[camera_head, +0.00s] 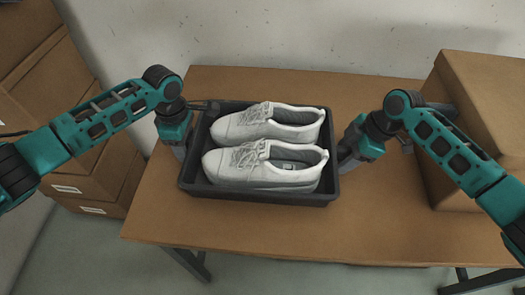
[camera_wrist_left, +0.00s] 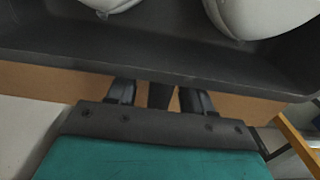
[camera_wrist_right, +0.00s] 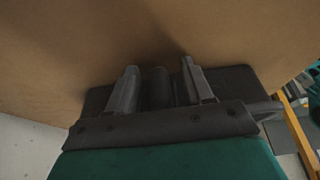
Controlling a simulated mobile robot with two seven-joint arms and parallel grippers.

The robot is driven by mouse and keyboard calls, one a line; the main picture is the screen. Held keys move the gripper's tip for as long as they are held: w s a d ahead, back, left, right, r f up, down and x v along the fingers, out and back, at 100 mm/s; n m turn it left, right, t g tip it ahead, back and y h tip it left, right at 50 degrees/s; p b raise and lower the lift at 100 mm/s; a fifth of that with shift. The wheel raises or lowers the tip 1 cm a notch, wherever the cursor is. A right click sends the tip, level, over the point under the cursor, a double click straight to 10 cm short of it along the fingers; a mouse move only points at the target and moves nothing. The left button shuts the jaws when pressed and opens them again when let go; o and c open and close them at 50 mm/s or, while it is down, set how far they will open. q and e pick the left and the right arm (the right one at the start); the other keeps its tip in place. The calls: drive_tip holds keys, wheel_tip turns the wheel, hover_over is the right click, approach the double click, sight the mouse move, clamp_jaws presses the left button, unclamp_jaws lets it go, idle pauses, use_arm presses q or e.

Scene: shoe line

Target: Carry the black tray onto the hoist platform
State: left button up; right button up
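The black tray (camera_head: 262,198) lies flat on the table with a pair of white shoes in it, the far shoe (camera_head: 262,124) and the near shoe (camera_head: 262,168). My left gripper (camera_head: 182,152) points down beside the tray's left end. In the left wrist view its two fingers (camera_wrist_left: 158,92) are apart, just short of the tray's wall (camera_wrist_left: 150,62). My right gripper (camera_head: 345,158) points down by the tray's right end. In the right wrist view its fingers (camera_wrist_right: 157,82) are apart over a plain brown surface; the tray is not clearly seen there. The hoist platform is not recognisable.
The brown table (camera_head: 260,232) is clear in front of the tray and at the right front. A large cardboard box (camera_head: 490,95) stands at the table's right end. Cardboard boxes (camera_head: 95,185) are stacked left of the table. A pale wall (camera_head: 290,35) stands behind.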

sight(344, 148)
use_arm(q)
clamp_jaws()
use_arm(e)
clamp_jaws()
use_arm(q)
drive_tip(key=shift+w+r, duration=0.1)
drive_tip(key=shift+r, duration=0.1)
use_arm(e)
drive_tip(key=shift+r, duration=0.2)
